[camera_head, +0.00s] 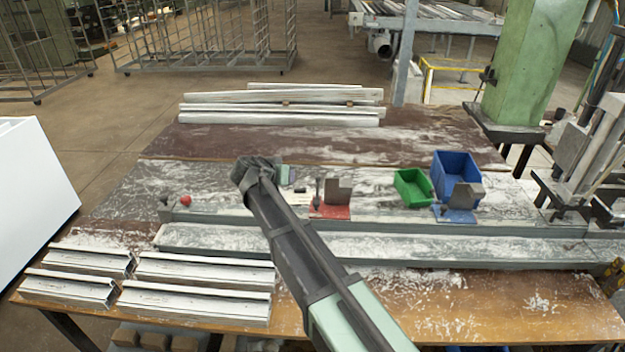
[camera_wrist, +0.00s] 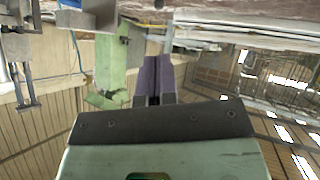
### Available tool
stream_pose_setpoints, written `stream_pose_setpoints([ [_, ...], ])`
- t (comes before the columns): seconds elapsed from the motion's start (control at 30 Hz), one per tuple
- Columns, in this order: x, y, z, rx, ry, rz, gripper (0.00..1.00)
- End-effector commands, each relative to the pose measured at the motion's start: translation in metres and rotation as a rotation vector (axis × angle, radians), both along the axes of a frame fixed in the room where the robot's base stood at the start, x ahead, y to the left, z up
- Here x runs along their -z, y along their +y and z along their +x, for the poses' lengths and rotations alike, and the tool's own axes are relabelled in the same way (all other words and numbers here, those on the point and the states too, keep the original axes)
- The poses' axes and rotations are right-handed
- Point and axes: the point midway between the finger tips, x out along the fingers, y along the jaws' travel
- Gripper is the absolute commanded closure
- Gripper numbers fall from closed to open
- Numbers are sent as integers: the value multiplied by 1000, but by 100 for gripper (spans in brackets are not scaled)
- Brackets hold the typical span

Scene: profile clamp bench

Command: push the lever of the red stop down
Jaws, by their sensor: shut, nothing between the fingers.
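The red stop (camera_head: 330,211) sits on the bench's long rail in the head view, a red plate with a grey upright block (camera_head: 339,192). Its dark lever (camera_head: 317,191) stands upright at the plate's left side. My gripper (camera_head: 291,175) is a little left of the lever in the picture and appears higher. How far apart they are in depth, I cannot tell. In the wrist view my gripper's purple fingers (camera_wrist: 157,62) are together and hold nothing. I cannot make out the red plate or its lever in the wrist view.
A blue stop (camera_head: 455,214) sits further right on the rail. Behind it are a green bin (camera_head: 412,187) and a blue bin (camera_head: 456,170). A red knob (camera_head: 186,200) is at the left. White profiles (camera_head: 205,302) lie in front, more (camera_head: 280,107) at the back.

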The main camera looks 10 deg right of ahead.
Motion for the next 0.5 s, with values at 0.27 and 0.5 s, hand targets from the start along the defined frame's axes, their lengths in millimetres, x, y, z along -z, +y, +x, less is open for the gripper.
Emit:
stream_pose_setpoints([
  [0.27,4,-3,2,1,4,-1,100],
  [0.5,30,-27,24,3,4,0,100],
])
